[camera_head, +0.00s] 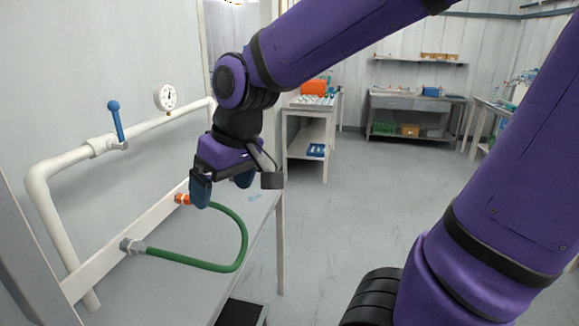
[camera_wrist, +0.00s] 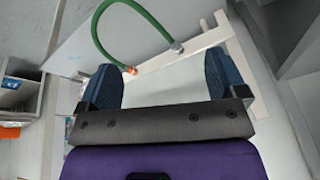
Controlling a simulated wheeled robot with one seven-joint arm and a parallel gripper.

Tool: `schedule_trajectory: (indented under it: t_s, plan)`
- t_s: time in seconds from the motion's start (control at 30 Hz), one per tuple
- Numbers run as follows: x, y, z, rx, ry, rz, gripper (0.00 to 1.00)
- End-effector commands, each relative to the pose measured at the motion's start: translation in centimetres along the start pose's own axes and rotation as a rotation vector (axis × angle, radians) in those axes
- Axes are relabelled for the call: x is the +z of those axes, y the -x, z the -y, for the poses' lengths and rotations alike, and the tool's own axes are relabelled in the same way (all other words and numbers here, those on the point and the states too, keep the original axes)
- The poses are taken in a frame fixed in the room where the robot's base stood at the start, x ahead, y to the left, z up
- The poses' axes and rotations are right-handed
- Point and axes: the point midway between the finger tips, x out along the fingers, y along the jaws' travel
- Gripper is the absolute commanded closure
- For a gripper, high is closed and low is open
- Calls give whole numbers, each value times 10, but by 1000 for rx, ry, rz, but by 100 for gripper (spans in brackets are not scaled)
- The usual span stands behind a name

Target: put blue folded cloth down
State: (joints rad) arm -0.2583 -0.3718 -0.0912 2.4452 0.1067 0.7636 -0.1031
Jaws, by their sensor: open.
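My gripper (camera_head: 222,192) is open above the grey bench, near the wall rail. In the wrist view, its two dark blue fingers stand wide apart with nothing held between them (camera_wrist: 160,75). A small flat pale blue patch (camera_head: 255,197) lies on the bench just right of the gripper in the head view. It may be the blue folded cloth, but it is too small to tell. No cloth shows clearly in the wrist view.
A green hose (camera_head: 240,255) loops over the bench from a metal fitting (camera_head: 133,246) to an orange fitting (camera_head: 183,199) close to my gripper. A white pipe (camera_head: 55,220) with a blue-handled valve (camera_head: 116,122) and gauge (camera_head: 166,96) runs along the wall. Open floor lies right.

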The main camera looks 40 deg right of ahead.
Motion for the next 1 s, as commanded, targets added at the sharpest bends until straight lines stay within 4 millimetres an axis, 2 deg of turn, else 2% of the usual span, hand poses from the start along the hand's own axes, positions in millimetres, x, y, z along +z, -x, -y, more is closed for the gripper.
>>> schedule_trajectory:
  t_s: [0.03, 0.2, 0.4, 0.6, 1.0]
  plan:
    - [10, 15, -7, 16, -22, -29, 9]
    - [45, 51, -22, 77, -89, -94, 9]
    - [78, 76, -30, 143, -148, -146, 9]
    - [90, 82, -32, 170, -171, -162, 9]
    - [90, 82, -32, 169, -171, -161, 9]
